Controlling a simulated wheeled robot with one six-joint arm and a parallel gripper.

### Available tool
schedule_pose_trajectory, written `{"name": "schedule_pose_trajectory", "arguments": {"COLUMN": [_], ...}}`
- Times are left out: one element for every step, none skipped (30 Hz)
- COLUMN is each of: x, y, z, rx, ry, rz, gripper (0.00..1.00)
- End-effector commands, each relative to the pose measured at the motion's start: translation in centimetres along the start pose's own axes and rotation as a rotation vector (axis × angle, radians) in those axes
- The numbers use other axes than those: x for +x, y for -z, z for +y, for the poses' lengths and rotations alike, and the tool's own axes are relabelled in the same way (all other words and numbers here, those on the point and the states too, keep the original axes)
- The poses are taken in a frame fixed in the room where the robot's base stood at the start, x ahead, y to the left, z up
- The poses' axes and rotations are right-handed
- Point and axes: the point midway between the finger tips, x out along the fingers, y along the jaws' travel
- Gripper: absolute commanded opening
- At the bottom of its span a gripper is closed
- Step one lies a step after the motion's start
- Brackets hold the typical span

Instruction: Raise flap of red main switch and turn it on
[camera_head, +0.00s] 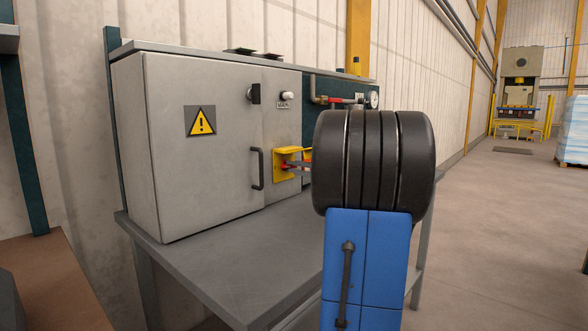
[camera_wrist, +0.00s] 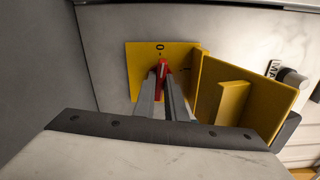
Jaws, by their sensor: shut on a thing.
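The red main switch handle (camera_wrist: 162,75) sits on a yellow plate (camera_wrist: 138,66), its pointer mark lined up with the "0" on the plate. The yellow flap (camera_wrist: 240,82) is swung open and sticks out from the plate; in the head view the raised flap (camera_head: 291,150) stands out above the switch. My gripper (camera_wrist: 162,88) is shut on the red handle, with one finger on each side. The fingers also show below the flap in the head view (camera_head: 293,165). My arm hides the area to the right of the switch there.
The grey cabinet (camera_head: 225,100) stands on a grey table (camera_head: 230,255). A black door handle (camera_head: 257,169) lies left of the switch. A white knob (camera_head: 286,96) with a MAIN label is above it. A gauge (camera_head: 373,100) and pipes are behind my arm.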

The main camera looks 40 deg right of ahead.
Motion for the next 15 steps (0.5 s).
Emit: {"name": "schedule_pose_trajectory", "arguments": {"x": [0.00,0.00,0.00,0.00,0.00,0.00,0.00,0.00,0.00,0.00,0.00,0.00,0.00,0.00,0.00], "y": [0.00,0.00,0.00,-0.01,-0.01,0.00,0.00,0.00,-0.01,-0.01,-0.01,0.00,0.00,0.00,0.00], "z": [0.09,0.10,0.10,0.10,0.10,0.11,0.11,0.11,0.11,0.11,0.11,0.12,0.12,0.12,0.12], "rx": [0.033,0.058,0.092,0.119,0.146,0.184,0.213,0.241,0.280,0.309,0.337,0.375,0.404,0.433,0.470], "ry": [-0.001,-0.001,-0.001,-0.001,-0.001,-0.002,-0.002,-0.002,-0.002,-0.002,-0.002,-0.002,-0.002,-0.002,-0.002], "rz": [-0.001,-0.001,-0.001,-0.001,-0.001,-0.001,-0.001,-0.001,-0.001,-0.001,0.000,0.000,0.000,0.000,0.000], "gripper": [0.00,0.00,0.00,0.00,0.00,0.00,0.00,0.00,0.00,0.00,0.00,0.00,0.00,0.00,0.00]}}
